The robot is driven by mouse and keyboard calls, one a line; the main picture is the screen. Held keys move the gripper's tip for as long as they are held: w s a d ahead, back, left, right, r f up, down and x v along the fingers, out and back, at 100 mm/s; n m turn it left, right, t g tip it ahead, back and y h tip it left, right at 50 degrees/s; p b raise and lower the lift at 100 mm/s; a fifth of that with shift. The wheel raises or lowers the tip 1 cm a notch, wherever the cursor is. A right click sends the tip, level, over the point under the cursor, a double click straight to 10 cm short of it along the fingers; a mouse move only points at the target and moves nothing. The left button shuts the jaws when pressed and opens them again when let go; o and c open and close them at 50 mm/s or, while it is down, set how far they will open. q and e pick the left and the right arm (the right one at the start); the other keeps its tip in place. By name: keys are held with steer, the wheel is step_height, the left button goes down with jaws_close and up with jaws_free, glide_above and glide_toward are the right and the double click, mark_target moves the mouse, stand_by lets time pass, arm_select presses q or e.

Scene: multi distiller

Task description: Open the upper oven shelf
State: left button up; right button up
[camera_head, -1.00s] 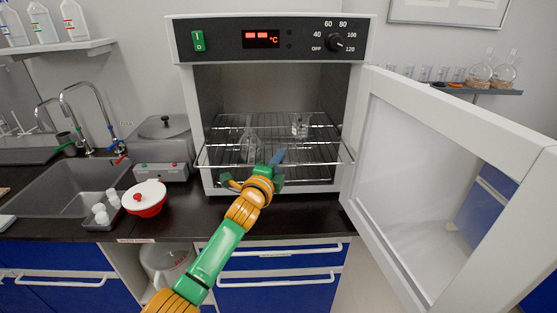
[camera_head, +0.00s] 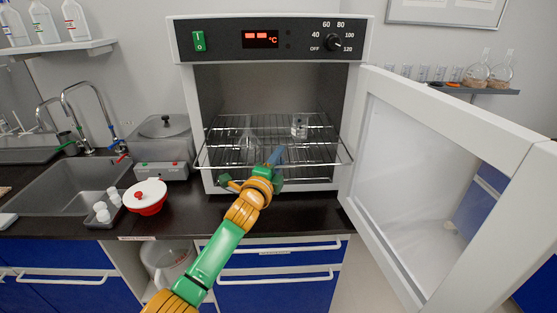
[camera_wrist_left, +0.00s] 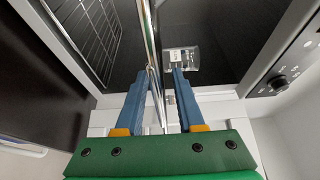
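The oven (camera_head: 183,110) stands open on the counter. Its upper shelf (camera_head: 222,131) is a wire rack with a front bar at the oven's mouth. My left gripper (camera_head: 272,160) is at the middle of that front bar. In the left wrist view, the two blue fingers of the gripper (camera_wrist_left: 163,75) are apart. The shelf's metal bar (camera_wrist_left: 154,50) runs between them, close to the left finger; I cannot tell if they touch. A glass flask (camera_head: 248,145) and a small glass beaker (camera_head: 299,127) are on the rack. My right gripper is not in view.
The oven door (camera_head: 420,180) is swung wide open to the right. A red bowl with a white lid (camera_head: 146,195), a grey lidded bath (camera_head: 163,145) and a sink (camera_head: 70,185) are to the left. Dark counter is bare in front of the oven.

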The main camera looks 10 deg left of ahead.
arm_select(q)
steer(key=shift+s, duration=0.1)
steer(key=s, duration=0.6)
steer(key=shift+s+a, duration=0.4)
